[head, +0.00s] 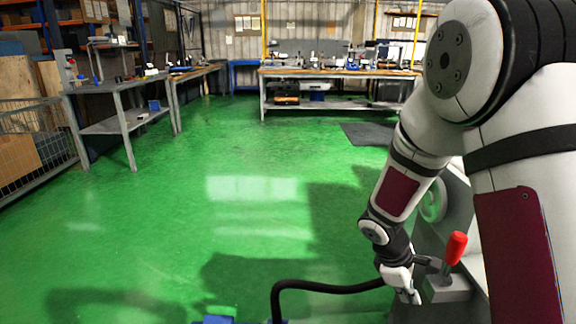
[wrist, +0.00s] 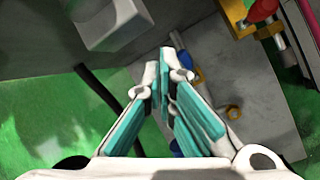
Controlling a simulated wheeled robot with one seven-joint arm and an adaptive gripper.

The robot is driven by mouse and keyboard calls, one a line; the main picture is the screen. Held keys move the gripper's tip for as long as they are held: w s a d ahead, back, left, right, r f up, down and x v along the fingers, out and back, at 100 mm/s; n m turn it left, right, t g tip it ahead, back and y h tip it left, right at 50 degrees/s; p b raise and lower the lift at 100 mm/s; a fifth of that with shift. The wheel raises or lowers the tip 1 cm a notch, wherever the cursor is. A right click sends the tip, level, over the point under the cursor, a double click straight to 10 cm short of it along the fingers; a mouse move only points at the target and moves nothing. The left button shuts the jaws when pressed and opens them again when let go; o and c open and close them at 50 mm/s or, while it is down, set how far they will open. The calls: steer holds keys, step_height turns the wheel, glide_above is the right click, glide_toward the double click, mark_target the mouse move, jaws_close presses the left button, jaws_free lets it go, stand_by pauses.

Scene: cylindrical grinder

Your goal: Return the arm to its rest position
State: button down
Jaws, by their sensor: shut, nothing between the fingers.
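My arm (head: 408,175) reaches down along the right side of the head view. My gripper (head: 412,296) is at its lower end, close to the grinder and left of a red-handled lever (head: 455,248). In the wrist view my gripper (wrist: 168,62) has its two teal-padded fingers together at the tips, with nothing held. The grinder (head: 450,205) is largely hidden behind my arm. The red handle also shows at the top right of the wrist view (wrist: 262,10), apart from the fingers.
A black hose (head: 325,287) curves over the floor beside the grinder. The green floor (head: 200,190) is open to the left. Workbenches (head: 118,112) stand at the left, with another bench (head: 335,73) at the back. A wire cage (head: 35,145) is at the far left.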

steer(key=s+a+r+m+y, duration=0.35)
steer(key=s+r+m, duration=0.55)
steer(key=s+r, duration=1.15)
steer(key=s+a+r+m+y, duration=0.1)
steer(key=s+a, duration=0.2)
steer(key=s, duration=0.3)
steer(key=s+a+r+m+y, duration=0.1)
steer(key=s+a+m, duration=0.15)
steer(key=s, duration=0.35)
step_height(320, 180, up, 27)
steer(key=t+p, duration=0.4)
steer(key=p, duration=2.1)
steer(key=shift+w+d+f+n+p, duration=0.15)
steer(key=shift+w+n+p, duration=0.15)
steer(key=shift+n, duration=0.15)
